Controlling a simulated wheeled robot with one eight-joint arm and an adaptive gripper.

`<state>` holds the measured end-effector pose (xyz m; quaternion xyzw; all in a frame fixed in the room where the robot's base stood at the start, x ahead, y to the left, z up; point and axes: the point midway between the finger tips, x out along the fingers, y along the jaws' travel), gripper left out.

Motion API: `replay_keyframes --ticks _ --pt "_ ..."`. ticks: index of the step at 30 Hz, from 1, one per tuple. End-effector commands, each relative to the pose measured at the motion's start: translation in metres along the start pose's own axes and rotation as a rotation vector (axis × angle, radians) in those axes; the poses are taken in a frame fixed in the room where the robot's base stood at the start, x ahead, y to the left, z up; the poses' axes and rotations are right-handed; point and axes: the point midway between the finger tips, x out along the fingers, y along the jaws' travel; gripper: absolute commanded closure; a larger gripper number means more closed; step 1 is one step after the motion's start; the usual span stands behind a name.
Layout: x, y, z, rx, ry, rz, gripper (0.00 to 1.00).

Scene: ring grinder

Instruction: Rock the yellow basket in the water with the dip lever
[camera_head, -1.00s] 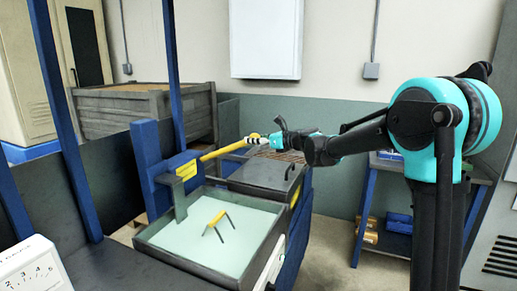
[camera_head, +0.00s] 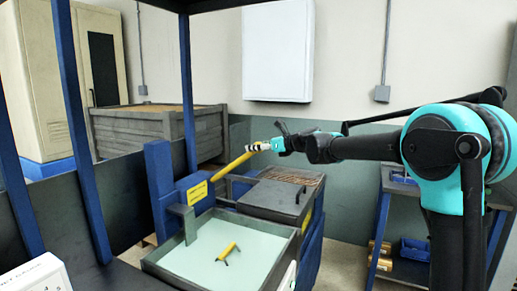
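The dip lever (camera_head: 230,166) is a yellow bar that slopes up to the right from a blue post beside the water tank. Its outer end has a black-and-white grip. My gripper (camera_head: 267,145) is at that grip and appears shut on it; the fingertips are small and partly hidden. The yellow basket (camera_head: 229,248) shows only its yellow handle and short dark legs above the pale green water. The rest of it is hidden under the surface. The water tank (camera_head: 157,258) is a dark-rimmed square tray below the lever.
A dark lidded box (camera_head: 270,199) with a grate behind it stands just beyond the tank, under my arm. Blue uprights (camera_head: 78,120) stand at the left. A grey wooden crate (camera_head: 150,130) is behind. A blue shelf (camera_head: 378,235) stands at the right.

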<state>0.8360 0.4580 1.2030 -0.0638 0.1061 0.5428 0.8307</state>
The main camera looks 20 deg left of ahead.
Motion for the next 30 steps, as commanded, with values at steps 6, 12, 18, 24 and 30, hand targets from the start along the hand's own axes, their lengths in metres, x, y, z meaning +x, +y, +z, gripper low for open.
replay_keyframes --ticks 6,12,18,24,30 --pt "0.000 0.000 -0.001 -0.001 0.001 0.000 0.40" --pt "-0.013 -0.001 -0.001 -0.001 0.001 -0.001 0.40" --pt "-0.052 -0.001 -0.001 0.000 0.001 -0.003 0.40" --pt "-0.090 -0.001 -0.001 0.000 0.001 -0.002 0.40" --pt "-0.114 0.000 -0.001 -0.001 0.001 0.000 0.40"
